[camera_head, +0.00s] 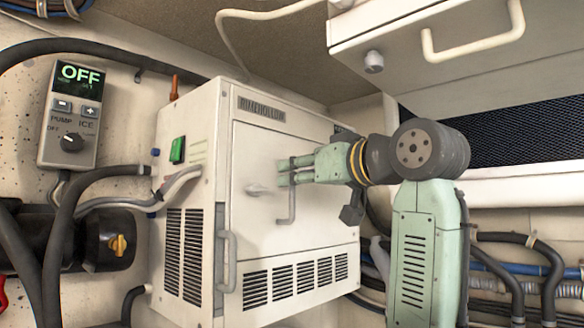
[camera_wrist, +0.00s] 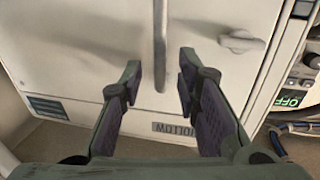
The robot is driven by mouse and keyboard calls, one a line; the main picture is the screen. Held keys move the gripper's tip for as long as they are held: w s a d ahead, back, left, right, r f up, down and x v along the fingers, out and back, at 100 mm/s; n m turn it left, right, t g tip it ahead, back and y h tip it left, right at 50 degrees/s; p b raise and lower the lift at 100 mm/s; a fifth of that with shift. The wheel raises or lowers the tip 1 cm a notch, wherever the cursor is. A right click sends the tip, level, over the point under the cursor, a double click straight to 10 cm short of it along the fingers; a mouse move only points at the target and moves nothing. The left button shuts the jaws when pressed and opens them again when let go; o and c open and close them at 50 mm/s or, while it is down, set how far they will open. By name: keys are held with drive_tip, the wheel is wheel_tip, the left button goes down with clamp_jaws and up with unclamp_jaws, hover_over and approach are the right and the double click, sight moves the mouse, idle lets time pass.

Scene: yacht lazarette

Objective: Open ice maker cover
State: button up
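The ice maker (camera_head: 185,120) is a white box with a nameplate and vent slots. Its cover (camera_head: 262,145) is a flat front panel and looks shut. The cover has a vertical bar handle (camera_head: 292,207) and a small latch knob (camera_head: 258,190). In the wrist view, the handle (camera_wrist: 160,40) and the latch knob (camera_wrist: 240,41) show upside down. My gripper (camera_head: 283,172) is in front of the cover at the handle's upper end. In the wrist view, my gripper (camera_wrist: 160,80) is open, with one finger on each side of the handle's end. I cannot tell whether a finger touches it.
A control box (camera_head: 75,112) reading OFF hangs at the left. A green switch (camera_head: 177,150) and hoses are on the ice maker's left side. A side bar (camera_head: 226,262) stands at its lower front corner. A white cabinet (camera_head: 450,60) overhangs at upper right. Hoses (camera_head: 510,280) run at lower right.

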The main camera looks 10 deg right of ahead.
drive_tip(key=shift+x, duration=1.2)
drive_tip(key=shift+c, duration=0.6)
drive_tip(key=c, duration=0.5)
clamp_jaws()
drive_tip(key=shift+r, duration=0.1)
